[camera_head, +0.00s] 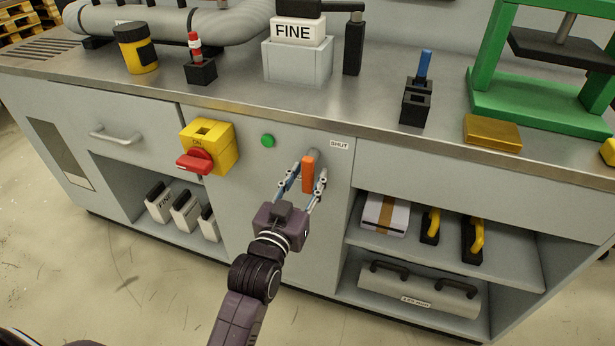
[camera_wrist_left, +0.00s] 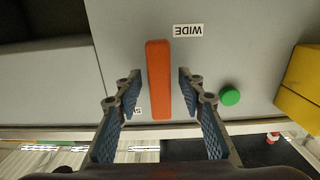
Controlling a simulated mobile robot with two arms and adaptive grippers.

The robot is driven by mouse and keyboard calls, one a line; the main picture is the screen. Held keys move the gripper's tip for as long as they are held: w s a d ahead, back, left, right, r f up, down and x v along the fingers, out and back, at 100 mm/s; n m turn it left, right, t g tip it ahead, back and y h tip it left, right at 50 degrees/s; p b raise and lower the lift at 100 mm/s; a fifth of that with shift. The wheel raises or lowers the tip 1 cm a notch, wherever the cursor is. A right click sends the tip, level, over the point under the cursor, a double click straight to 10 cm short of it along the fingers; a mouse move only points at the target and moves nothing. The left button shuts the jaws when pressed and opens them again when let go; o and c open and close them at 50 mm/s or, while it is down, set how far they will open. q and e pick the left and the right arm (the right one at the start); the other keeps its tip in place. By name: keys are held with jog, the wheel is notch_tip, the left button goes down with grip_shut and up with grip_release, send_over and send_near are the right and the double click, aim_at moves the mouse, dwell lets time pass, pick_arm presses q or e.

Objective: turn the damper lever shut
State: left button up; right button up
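The orange damper lever (camera_head: 308,174) is on the grey cabinet front and stands roughly upright. A SHUT label (camera_head: 339,145) is to the right of its upper end. In the left wrist view the lever (camera_wrist_left: 159,80) lies between my fingers, with a WIDE label (camera_wrist_left: 188,30) beside one end. The SHUT label is mostly hidden there behind a finger. My left gripper (camera_head: 306,178) is open around the lever, one finger on each side. The left wrist view shows a gap between the lever and each fingertip (camera_wrist_left: 158,90). My right gripper is not in view.
A green button (camera_head: 267,140) and a yellow switch box with a red knob (camera_head: 195,161) are left of the lever. The steel counter edge (camera_head: 250,116) runs above. Open shelves (camera_head: 500,262) with tools are to the right; another with white blocks is at left.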

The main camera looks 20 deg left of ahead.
pick_arm(q)
jog(key=shift+w, duration=0.15)
jog(key=shift+c, duration=0.6)
grip_shut()
